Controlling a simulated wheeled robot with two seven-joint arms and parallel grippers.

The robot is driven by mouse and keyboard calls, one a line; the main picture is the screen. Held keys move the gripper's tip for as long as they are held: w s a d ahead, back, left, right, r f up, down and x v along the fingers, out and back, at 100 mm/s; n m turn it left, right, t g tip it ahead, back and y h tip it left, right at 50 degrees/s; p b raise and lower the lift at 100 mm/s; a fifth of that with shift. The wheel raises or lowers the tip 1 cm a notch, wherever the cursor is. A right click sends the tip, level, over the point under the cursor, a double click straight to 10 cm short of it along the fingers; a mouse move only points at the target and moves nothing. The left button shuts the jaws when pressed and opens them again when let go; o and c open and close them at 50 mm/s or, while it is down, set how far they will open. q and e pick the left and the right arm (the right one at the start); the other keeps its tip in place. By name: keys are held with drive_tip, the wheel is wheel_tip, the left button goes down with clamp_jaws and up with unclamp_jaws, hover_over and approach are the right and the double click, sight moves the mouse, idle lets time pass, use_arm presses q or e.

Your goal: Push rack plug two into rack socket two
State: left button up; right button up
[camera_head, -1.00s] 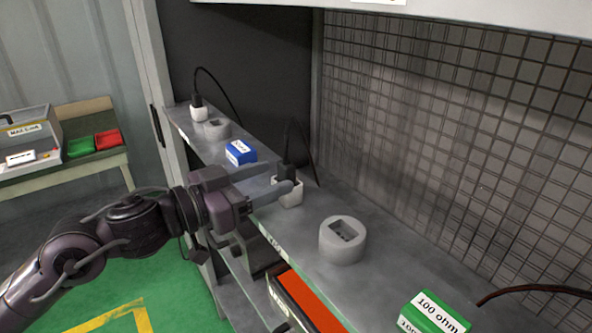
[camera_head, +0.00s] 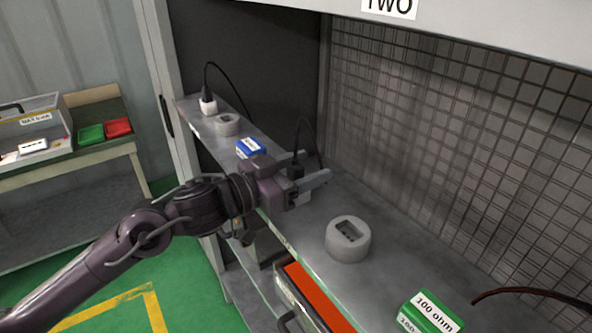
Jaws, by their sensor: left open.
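The near black plug with its cable, rack plug two (camera_head: 296,168), stands upright in a small white holder (camera_head: 304,198) on the shelf. My left gripper (camera_head: 314,167) is open, with one finger on each side of this plug. Whether the fingers touch it I cannot tell, and the gripper hides part of the plug and holder. A round grey socket with a dark recess, rack socket two (camera_head: 348,239), sits on the shelf to the right of and nearer than the gripper. Its recess is empty. My right gripper is not in view.
A blue box (camera_head: 250,147), another grey socket (camera_head: 227,125) and another plug in a white holder (camera_head: 208,104) stand farther back. A green "100 ohm" box (camera_head: 431,313) is at front right. A grid wall (camera_head: 440,130) bounds the shelf (camera_head: 395,270). An orange-topped drawer (camera_head: 315,295) is below.

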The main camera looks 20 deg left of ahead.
use_arm(q)
drive_tip(key=c, duration=1)
drive_tip(key=shift+c, duration=0.2)
